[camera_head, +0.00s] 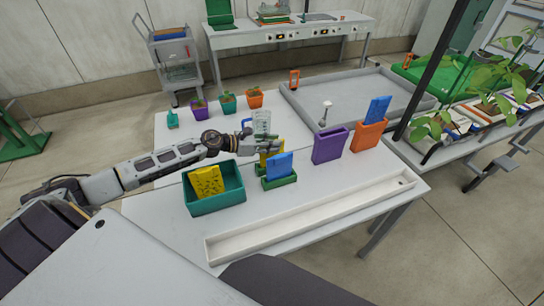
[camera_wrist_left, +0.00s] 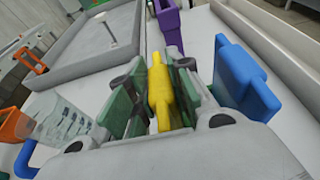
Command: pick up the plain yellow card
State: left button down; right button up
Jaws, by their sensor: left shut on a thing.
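A plain yellow card (camera_head: 265,158) shows behind a blue card (camera_head: 279,166) in the head view. In the left wrist view the yellow card (camera_wrist_left: 158,90) stands between the green-padded fingers of my left gripper (camera_wrist_left: 157,100), which is shut on it. The blue card stands in a green holder (camera_head: 279,183), close beside the gripper; it also shows at the right of the wrist view (camera_wrist_left: 243,80). The card's lower end is hard to see, so I cannot tell whether it is clear of a holder. My right gripper is not in view.
A teal bin (camera_head: 216,203) holds a patterned yellow card (camera_head: 207,182). A purple holder (camera_head: 329,147) and an orange holder (camera_head: 368,136) with a blue card (camera_head: 378,109) stand to the right. A clear item (camera_head: 262,122) stands behind. A long white tray (camera_head: 310,222) lies in front.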

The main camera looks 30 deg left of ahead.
pick_arm(q)
jog(key=shift+r, duration=0.75)
notch_tip(320, 180, up, 7)
jog(key=shift+r, duration=0.75)
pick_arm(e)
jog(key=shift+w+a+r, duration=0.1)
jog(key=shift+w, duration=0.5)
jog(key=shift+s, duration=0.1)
